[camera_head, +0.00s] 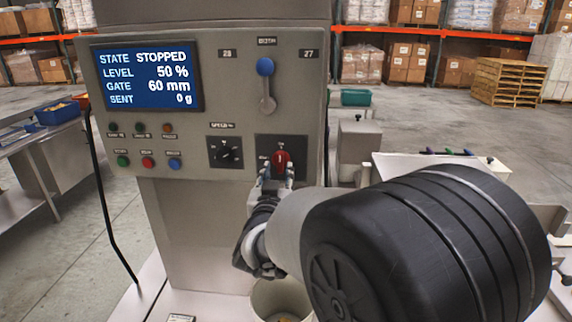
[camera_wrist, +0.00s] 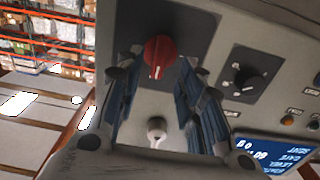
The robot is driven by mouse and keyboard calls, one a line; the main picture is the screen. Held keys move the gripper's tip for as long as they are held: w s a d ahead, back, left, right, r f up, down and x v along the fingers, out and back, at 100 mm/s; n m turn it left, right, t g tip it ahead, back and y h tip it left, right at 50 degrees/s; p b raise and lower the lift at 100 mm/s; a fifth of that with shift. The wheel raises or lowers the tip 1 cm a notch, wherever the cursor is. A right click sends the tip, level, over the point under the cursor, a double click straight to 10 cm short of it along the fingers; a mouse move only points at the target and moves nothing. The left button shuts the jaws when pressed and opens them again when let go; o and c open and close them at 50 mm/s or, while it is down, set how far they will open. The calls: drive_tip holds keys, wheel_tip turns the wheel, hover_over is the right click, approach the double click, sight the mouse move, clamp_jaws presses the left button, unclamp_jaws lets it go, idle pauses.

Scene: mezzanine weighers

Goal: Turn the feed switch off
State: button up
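A red rotary switch (camera_head: 281,160) sits on a dark plate at the lower right of the grey control panel. Its small labels are too blurred to read. In the wrist view the red knob (camera_wrist: 159,54) shows a white mark toward the bottom of the picture. My gripper (camera_head: 276,175) is at the panel just below the knob. In the wrist view my gripper (camera_wrist: 157,62) is open, with a blue-padded finger on each side of the knob. Gaps show between knob and fingers. The blue screen (camera_head: 147,77) reads STATE STOPPED, LEVEL 50 %, GATE 60 mm, SENT 0 g.
A black dial (camera_head: 225,152) is left of the red switch. Several coloured buttons (camera_head: 148,163) line the lower left. A pale container (camera_head: 282,297) stands below my gripper. A side table (camera_head: 30,140) is at left.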

sight(280, 164)
drive_tip(key=shift+w+d, duration=0.1)
drive_tip(key=shift+w, duration=2.05)
clamp_jaws()
